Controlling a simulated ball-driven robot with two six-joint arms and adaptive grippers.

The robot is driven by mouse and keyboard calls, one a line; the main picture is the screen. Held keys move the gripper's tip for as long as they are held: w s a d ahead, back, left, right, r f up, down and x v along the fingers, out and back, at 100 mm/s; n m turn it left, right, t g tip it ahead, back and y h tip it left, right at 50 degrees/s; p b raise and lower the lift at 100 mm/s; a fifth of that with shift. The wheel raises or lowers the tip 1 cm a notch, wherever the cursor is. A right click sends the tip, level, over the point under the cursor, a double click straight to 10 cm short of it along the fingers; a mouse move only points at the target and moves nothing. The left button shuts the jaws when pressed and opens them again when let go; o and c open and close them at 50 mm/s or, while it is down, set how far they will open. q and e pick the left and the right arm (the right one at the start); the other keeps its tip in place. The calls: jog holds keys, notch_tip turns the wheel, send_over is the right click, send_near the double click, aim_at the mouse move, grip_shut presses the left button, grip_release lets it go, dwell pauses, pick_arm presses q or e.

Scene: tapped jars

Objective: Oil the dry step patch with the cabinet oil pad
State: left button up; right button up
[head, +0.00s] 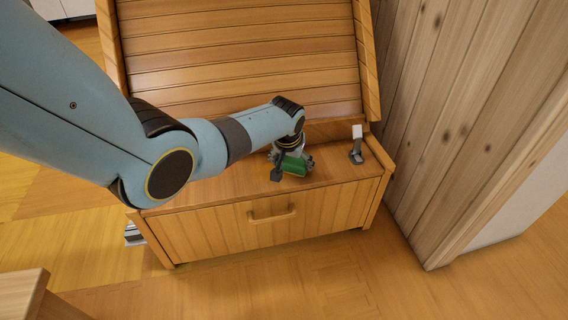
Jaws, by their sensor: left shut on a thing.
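My left arm comes in from the left and reaches over the top ledge of a wooden cabinet (215,187). My left gripper (290,165) is shut on a green block, which looks like the oil pad (295,166). The pad is low over the ledge or touching it; I cannot tell which. The gripper hides part of the pad. I cannot make out a dry step patch in this view. My right gripper is not in view.
A small grey stand with a white top (357,146) is on the ledge, right of the gripper. A slatted panel (240,50) rises behind. The drawer front has a handle (271,215). A plank wall (480,110) stands right. A wooden piece (18,295) is at lower left. Front floor is clear.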

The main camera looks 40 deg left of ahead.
pick_arm(q)
jog(key=shift+w+d, duration=0.25)
jog(key=shift+w+d+f+b, duration=0.1)
jog(key=shift+w+d+b, duration=0.8)
jog(key=shift+w+d, duration=0.6)
jog(key=shift+w, duration=0.3)
